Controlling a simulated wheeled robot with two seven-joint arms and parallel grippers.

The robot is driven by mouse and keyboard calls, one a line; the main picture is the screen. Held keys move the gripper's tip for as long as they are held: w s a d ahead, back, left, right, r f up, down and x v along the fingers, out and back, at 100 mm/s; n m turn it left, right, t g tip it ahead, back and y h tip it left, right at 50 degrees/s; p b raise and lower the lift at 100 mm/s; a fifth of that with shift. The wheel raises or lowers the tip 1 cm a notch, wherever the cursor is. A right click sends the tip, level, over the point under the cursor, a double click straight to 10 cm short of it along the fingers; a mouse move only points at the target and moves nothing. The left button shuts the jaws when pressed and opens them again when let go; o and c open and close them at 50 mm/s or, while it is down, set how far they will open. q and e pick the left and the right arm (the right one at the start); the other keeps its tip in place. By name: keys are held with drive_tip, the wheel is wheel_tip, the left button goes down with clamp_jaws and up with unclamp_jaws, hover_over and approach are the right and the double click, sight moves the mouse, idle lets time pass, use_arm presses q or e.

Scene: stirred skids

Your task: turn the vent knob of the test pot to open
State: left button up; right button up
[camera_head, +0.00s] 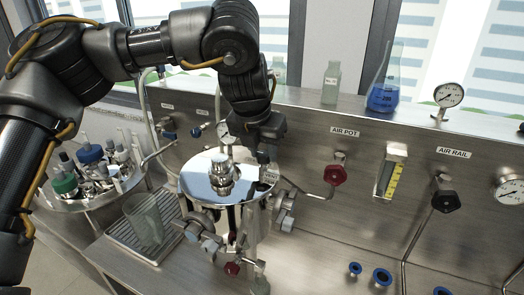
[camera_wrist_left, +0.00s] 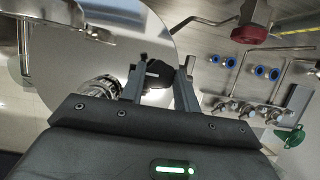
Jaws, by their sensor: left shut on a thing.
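The test pot (camera_head: 200,187) stands on the steel bench, with a shiny round lid and a metal fitting (camera_head: 222,172) on top. In the left wrist view the lid (camera_wrist_left: 95,40) fills the upper left. My left gripper (camera_head: 264,158) reaches down from above at the lid's right edge. In the left wrist view its two fingers (camera_wrist_left: 160,88) stand either side of a black knob (camera_wrist_left: 156,73), which looks like the vent knob, and are shut on it. A short pale mark shows on the knob. In the head view the arm and gripper hide the knob. My right gripper is not in view.
A red AIR POT valve knob (camera_head: 335,175) and a black AIR RAIL knob (camera_head: 445,201) sit on the panel to the right. A glass beaker (camera_head: 146,220) stands on a drain grate at left, beside a tray of bottles (camera_head: 92,200). A blue-filled flask (camera_head: 384,92) stands on the ledge.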

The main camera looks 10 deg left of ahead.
use_arm(q)
drive_tip(key=shift+d+r+n+y+p, duration=0.15)
drive_tip(key=shift+n+y+p, duration=0.45)
drive_tip(key=shift+n, duration=1.4)
drive_tip(key=o, duration=1)
drive_tip(key=shift+s+r+b, duration=0.1)
drive_tip(key=shift+r+b, duration=0.2)
drive_tip(key=shift+b, duration=0.1)
drive_tip(key=b+v, duration=0.1)
drive_tip(key=v, duration=0.9)
drive_tip(key=shift+d, duration=0.15)
